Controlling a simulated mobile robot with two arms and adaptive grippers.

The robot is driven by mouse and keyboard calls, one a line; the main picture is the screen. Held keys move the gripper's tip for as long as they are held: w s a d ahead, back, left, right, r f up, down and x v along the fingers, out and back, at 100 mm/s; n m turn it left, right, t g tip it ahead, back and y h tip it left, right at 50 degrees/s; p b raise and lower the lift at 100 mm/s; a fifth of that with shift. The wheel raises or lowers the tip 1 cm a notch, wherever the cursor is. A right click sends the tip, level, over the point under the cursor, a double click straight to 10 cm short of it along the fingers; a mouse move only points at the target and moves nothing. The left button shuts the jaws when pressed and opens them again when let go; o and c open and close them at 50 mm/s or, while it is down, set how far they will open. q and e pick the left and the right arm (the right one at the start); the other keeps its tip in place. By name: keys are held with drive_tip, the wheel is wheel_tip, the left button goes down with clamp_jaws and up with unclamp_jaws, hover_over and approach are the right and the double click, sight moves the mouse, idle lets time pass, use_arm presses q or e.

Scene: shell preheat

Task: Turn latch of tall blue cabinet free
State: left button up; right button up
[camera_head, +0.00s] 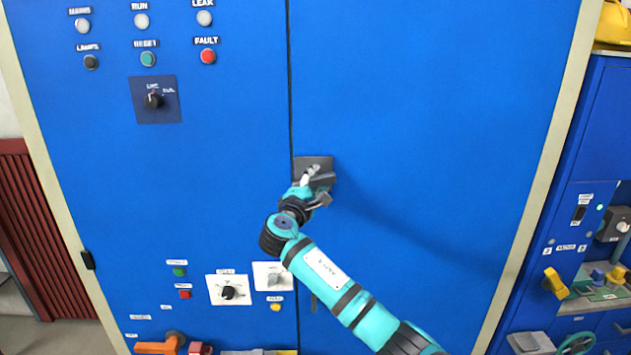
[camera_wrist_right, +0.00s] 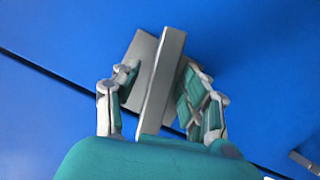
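The tall blue cabinet (camera_head: 430,100) fills most of the head view, with a dark vertical seam between its doors. Its grey latch (camera_head: 318,161) sits at the seam, partly hidden by my right gripper (camera_head: 312,184). In the right wrist view the latch handle (camera_wrist_right: 163,70) is a flat grey bar, tilted in the picture, in front of a grey plate. My right gripper's fingers (camera_wrist_right: 158,85) stand on either side of the bar. A gap shows on the left side; contact on the right side is unclear. The gripper looks open. My left gripper is not in view.
A black rotary switch (camera_head: 153,101), lamps and buttons are on the left door. White dial plates (camera_head: 228,290) sit lower down. Another blue cabinet (camera_head: 590,150) with a yellow handle stands at the right. The right door around the latch is clear.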

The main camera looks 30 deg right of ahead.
clamp_jaws()
drive_tip(key=shift+f+m+b, duration=0.25)
drive_tip(key=shift+m+b, duration=0.25)
drive_tip(key=shift+b, duration=0.2)
drive_tip(key=shift+m+g+y+b, duration=0.3)
drive_tip(key=shift+m+g+b, duration=0.15)
drive_tip(key=shift+m, duration=0.25)
drive_tip(key=shift+r, duration=0.15)
unclamp_jaws()
drive_tip(key=v, duration=1.2)
